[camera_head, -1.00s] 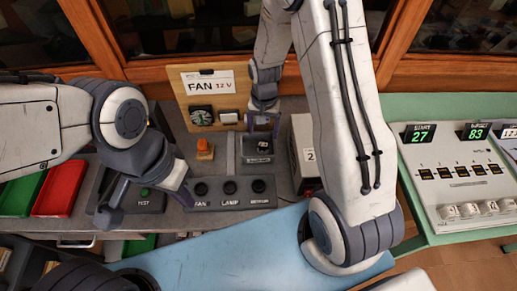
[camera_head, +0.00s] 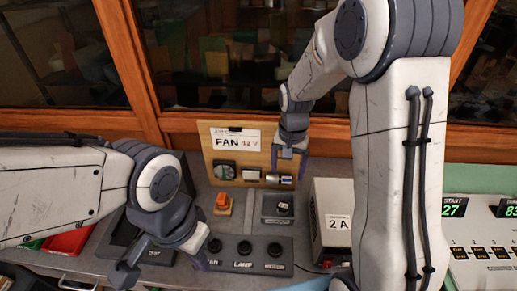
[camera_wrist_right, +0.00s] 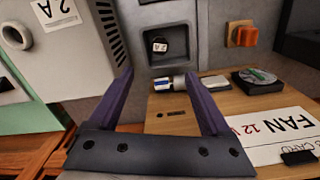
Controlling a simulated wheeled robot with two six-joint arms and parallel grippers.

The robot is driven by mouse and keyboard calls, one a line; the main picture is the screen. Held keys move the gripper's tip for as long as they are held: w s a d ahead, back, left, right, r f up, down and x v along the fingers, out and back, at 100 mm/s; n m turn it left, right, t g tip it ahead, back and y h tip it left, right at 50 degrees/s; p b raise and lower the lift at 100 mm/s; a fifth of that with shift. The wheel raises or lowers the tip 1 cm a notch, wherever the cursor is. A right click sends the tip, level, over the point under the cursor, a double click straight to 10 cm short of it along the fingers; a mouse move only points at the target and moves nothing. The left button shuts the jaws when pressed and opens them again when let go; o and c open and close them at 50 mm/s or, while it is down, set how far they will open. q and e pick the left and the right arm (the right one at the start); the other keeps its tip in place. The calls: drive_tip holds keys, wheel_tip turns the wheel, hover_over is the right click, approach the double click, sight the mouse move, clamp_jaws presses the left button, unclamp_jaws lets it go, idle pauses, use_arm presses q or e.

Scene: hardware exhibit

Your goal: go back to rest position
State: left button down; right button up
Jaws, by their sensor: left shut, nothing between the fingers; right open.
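My right gripper (camera_head: 288,165) is open and empty in front of the lower right of the wooden FAN board (camera_head: 237,139). In the right wrist view its two purple fingers (camera_wrist_right: 159,73) stand apart, with the board and a small silver cylinder with a blue band (camera_wrist_right: 178,83) beyond them. That cylinder also shows low on the board in the head view (camera_head: 281,181). My left gripper (camera_head: 163,256) is shut and empty over the bench's left side, beside the switch panel and in front of the TEST box (camera_head: 156,258).
The switch panel (camera_head: 243,268), an orange switch (camera_head: 222,203), a black socket box (camera_head: 278,208) and a grey 2A box (camera_head: 337,200) stand on the bench. A red tray (camera_head: 68,241) lies left. A green-topped table with a console (camera_head: 484,249) is right. A glazed cabinet (camera_head: 225,60) closes the back.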

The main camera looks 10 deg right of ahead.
drive_tip(key=s+a+r+n, duration=0.5)
drive_tip(key=s+a+n, duration=0.1)
drive_tip(key=s+a, duration=0.35)
drive_tip(key=s+a+r+n, duration=0.1)
drive_tip(key=s+n, duration=0.1)
drive_tip(key=s, duration=0.2)
drive_tip(key=s+a+n, duration=0.2)
drive_tip(key=s+n, duration=0.1)
drive_tip(key=s, duration=0.2)
drive_tip(key=s+a+r+n+y, duration=0.1)
drive_tip(key=s+n, duration=0.1)
drive_tip(key=s, duration=0.3)
drive_tip(key=shift+a+r+n, duration=0.25)
drive_tip(key=shift+r+n, duration=0.05)
